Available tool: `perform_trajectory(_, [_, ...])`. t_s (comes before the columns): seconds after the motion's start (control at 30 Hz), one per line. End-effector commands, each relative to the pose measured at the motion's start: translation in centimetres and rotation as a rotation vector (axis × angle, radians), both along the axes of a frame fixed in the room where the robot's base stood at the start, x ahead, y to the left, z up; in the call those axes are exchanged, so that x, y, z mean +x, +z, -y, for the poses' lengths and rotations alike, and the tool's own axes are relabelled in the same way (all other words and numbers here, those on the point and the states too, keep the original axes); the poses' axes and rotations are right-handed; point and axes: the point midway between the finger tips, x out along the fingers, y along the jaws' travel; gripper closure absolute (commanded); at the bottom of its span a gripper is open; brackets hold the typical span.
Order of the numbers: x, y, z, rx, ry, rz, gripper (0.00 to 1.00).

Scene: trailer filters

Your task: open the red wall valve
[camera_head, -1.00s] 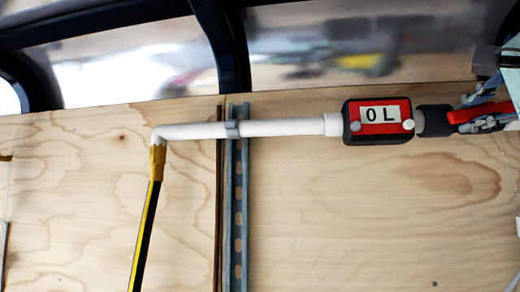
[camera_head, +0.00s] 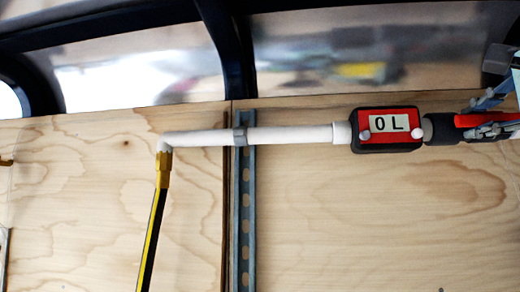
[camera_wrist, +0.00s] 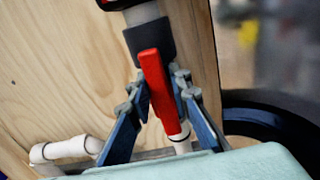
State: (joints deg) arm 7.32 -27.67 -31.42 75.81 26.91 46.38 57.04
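The red valve handle (camera_head: 482,120) is at the right edge of the head view, right of a black fitting (camera_head: 447,129) on the wall pipe. In the wrist view the red handle (camera_wrist: 156,85) is a long bar lying roughly along the pipe. My gripper (camera_wrist: 160,80) has its two blue-grey fingers on either side of the handle, with the tips very close to it. I cannot tell whether they touch it. In the head view my gripper (camera_head: 484,115) is partly cut off by the frame edge.
A red and black meter (camera_head: 389,130) reading "0 L" sits on the white pipe (camera_head: 290,135), left of the valve. A white pipe elbow (camera_wrist: 60,150) is at lower left in the wrist view. Plywood wall (camera_head: 380,220) lies behind.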

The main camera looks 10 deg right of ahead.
Motion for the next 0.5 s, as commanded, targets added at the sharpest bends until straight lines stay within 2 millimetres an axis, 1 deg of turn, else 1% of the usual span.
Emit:
perform_trajectory(0.03, [-0.01,0.03,-0.01,-0.001,0.000,0.000,0.74])
perform_trajectory(0.1, [-0.01,0.01,-0.01,-0.002,0.000,-0.001,0.67])
perform_trajectory(0.37, [-0.03,-0.05,-0.01,-0.003,0.000,-0.003,0.67])
perform_trajectory(0.5, [-0.93,0.00,-0.24,-0.004,0.000,-0.001,0.67])
